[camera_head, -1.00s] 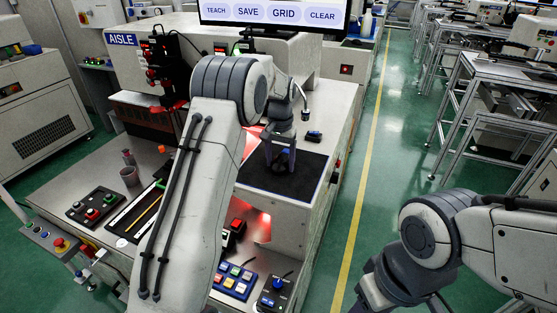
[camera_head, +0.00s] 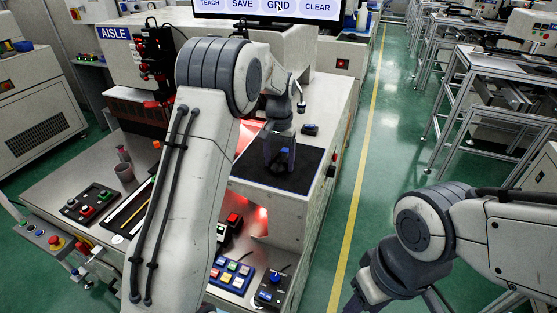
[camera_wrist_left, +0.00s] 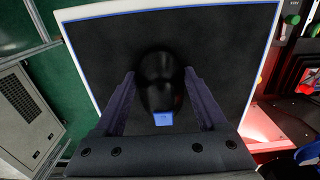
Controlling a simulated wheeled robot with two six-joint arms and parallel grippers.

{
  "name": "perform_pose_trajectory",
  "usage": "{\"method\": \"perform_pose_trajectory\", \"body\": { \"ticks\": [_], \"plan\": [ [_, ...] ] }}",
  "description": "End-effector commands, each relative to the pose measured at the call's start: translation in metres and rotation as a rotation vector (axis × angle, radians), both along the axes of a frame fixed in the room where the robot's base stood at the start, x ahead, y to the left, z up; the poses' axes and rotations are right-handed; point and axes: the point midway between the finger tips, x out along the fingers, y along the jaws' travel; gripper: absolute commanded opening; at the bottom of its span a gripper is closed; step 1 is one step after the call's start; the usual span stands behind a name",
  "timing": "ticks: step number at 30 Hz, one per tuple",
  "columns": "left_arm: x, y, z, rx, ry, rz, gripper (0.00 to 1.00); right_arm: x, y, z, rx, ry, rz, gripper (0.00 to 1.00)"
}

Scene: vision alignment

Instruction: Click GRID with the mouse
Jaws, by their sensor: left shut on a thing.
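A black mouse (camera_wrist_left: 158,75) with a blue patch lies on a black mouse pad (camera_wrist_left: 95,45) with a blue and white edge. The pad also shows in the head view (camera_head: 308,168) on the machine's top. My left gripper (camera_head: 281,168) points down at the pad, its two fingers on either side of the mouse, shut on it. The screen (camera_head: 335,8) at the top shows the labels TEACH, SAVE, GRID (camera_head: 272,6) and CLEAR, cut by the picture's top edge. A small mark, seemingly the pointer, lies over GRID. My right arm is at lower right; its fingertips are out of view.
A small dark box (camera_head: 310,130) sits behind the pad. A keypad with coloured buttons (camera_head: 231,276) and a blue-knob box (camera_head: 270,290) are at the front. A green floor aisle with a yellow line (camera_head: 361,160) runs along the right.

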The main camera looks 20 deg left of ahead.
Motion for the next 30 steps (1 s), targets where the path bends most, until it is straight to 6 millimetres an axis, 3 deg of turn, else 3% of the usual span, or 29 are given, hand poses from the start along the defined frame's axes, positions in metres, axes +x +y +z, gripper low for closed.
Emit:
{"method": "perform_pose_trajectory", "body": {
  "ticks": [8, 9, 10, 11, 20, 23, 30],
  "plan": [
    [0.000, 0.000, 0.000, 0.000, 0.000, 0.000, 0.16, 0.000, 0.000, 0.004, 0.000, 0.000, 0.000, 0.50],
    [0.000, 0.000, 0.000, 0.000, 0.000, 0.000, 0.85, 0.000, 0.000, 0.004, 0.000, 0.000, 0.000, 0.50],
    [0.000, 0.000, 0.000, 0.000, 0.000, 0.000, 0.97, 0.000, 0.000, 0.004, 0.000, 0.000, 0.000, 0.50],
    [0.000, 0.000, 0.000, 0.000, 0.000, 0.000, 1.00, 0.000, 0.000, 0.004, 0.000, 0.000, 0.000, 0.50],
    [0.001, 0.000, 0.004, 0.000, -0.001, 0.000, 1.00, 0.000, 0.000, 0.003, 0.000, 0.000, 0.000, 0.50],
    [0.001, 0.000, 0.015, 0.000, -0.003, 0.000, 1.00, 0.000, 0.000, 0.002, 0.000, 0.000, 0.000, 0.50],
    [0.001, 0.000, 0.063, 0.001, -0.005, 0.000, 1.00, 0.000, 0.000, -0.002, 0.000, 0.000, 0.000, 0.50]
  ]
}}
